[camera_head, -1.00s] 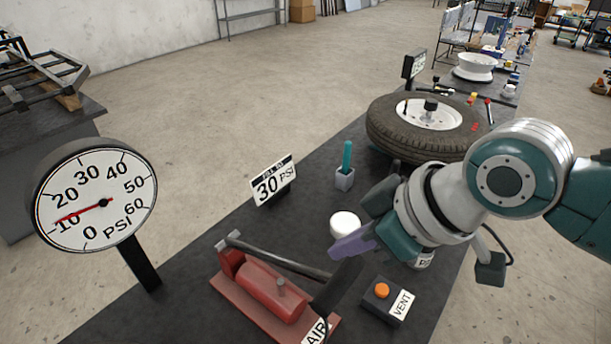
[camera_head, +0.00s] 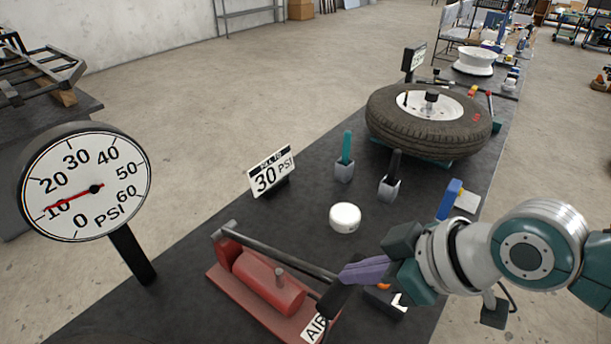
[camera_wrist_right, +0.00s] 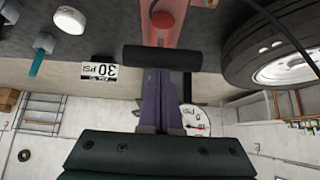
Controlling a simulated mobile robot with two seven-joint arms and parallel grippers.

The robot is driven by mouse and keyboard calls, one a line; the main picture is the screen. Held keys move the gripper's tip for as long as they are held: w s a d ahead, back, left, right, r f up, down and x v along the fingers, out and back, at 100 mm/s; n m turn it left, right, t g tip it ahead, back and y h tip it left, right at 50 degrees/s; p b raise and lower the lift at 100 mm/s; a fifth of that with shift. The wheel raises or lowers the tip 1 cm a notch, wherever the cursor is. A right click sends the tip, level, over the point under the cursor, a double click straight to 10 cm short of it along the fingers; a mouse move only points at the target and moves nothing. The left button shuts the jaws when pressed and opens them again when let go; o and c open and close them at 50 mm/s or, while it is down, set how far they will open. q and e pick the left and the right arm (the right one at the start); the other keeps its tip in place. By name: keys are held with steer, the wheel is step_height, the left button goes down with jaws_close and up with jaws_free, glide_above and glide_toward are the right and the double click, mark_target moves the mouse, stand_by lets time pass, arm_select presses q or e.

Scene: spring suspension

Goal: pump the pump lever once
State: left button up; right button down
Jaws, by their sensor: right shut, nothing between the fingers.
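The red foot-style pump (camera_head: 272,287) sits on the dark table at lower middle. Its lever (camera_head: 280,254) runs low from the pump's left end to a black handle (camera_head: 335,298) at the right. My right gripper (camera_head: 345,276) is shut and empty, its purple fingers at the handle. In the right wrist view, the handle (camera_wrist_right: 160,57) lies across the tips of the shut fingers (camera_wrist_right: 161,74); I cannot tell whether they touch. The round gauge (camera_head: 85,181) has its red needle near 10 PSI. My left gripper is not in view.
A "30 PSI" sign (camera_head: 270,173), a white round puck (camera_head: 345,217), two small holders with teal (camera_head: 344,171) and black (camera_head: 389,187) handles, and a tire (camera_head: 428,126) stand behind the pump. The orange-button vent box (camera_head: 384,302) is partly hidden by my right gripper.

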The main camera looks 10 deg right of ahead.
arm_select(q)
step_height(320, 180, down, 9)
steer(key=b, duration=0.7)
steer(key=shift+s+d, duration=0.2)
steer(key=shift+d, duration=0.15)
arm_select(e)
step_height(320, 180, down, 11)
steer(key=s+d, duration=0.2)
steer(key=s, duration=0.1)
steer(key=shift+d, duration=0.2)
steer(key=shift+r, duration=0.1)
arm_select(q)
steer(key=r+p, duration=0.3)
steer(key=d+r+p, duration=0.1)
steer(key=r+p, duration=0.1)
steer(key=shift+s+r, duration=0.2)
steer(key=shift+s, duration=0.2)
arm_select(e)
steer(key=v, duration=1.3)
steer(key=shift+r, duration=0.55)
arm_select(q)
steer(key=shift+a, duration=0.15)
arm_select(e)
steer(key=shift+w+a, duration=0.15)
steer(key=shift+w, duration=0.05)
